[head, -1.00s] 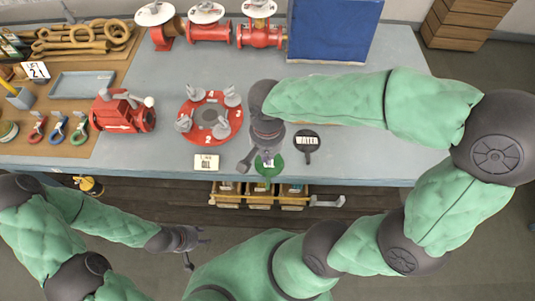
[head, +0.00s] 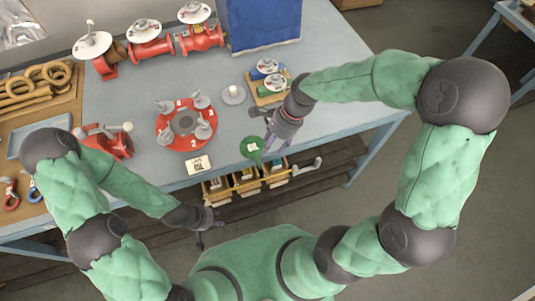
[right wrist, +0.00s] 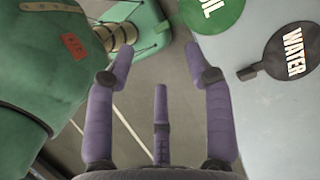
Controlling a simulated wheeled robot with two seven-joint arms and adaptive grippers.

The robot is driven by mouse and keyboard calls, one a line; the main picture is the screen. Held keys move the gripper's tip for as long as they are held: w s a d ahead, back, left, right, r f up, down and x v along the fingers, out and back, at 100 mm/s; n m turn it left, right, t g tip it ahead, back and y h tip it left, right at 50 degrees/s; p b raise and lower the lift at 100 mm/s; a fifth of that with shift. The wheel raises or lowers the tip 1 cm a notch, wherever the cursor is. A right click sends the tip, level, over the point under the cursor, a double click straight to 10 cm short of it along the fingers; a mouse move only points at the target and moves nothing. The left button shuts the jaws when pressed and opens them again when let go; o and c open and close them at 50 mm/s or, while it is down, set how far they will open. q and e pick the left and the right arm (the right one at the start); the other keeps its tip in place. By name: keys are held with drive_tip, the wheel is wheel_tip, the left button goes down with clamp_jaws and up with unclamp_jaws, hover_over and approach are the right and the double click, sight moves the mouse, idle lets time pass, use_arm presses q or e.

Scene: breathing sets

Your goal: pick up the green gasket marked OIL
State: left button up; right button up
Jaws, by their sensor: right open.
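The green gasket marked OIL (head: 252,147) is a round disc with a tab, lying at the bench's front edge in the head view. In the right wrist view the OIL gasket (right wrist: 211,10) is cut by the top edge, above the right-hand finger. My right gripper (head: 269,138) is just to its right in the head view; its fingers (right wrist: 159,62) are spread with nothing between them.
A red round stand (head: 172,136) with grey parts and a card marked OIL (head: 199,165) are left of the gasket. Yellow bins (head: 246,181) hang below the bench's front edge.

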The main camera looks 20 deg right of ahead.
sight(260, 163)
drive_tip(key=shift+m, duration=0.3)
drive_tip(key=shift+b+x, duration=0.95)
drive_tip(key=shift+x, duration=4.45)
drive_tip(key=shift+w, duration=0.1)
clamp_jaws()
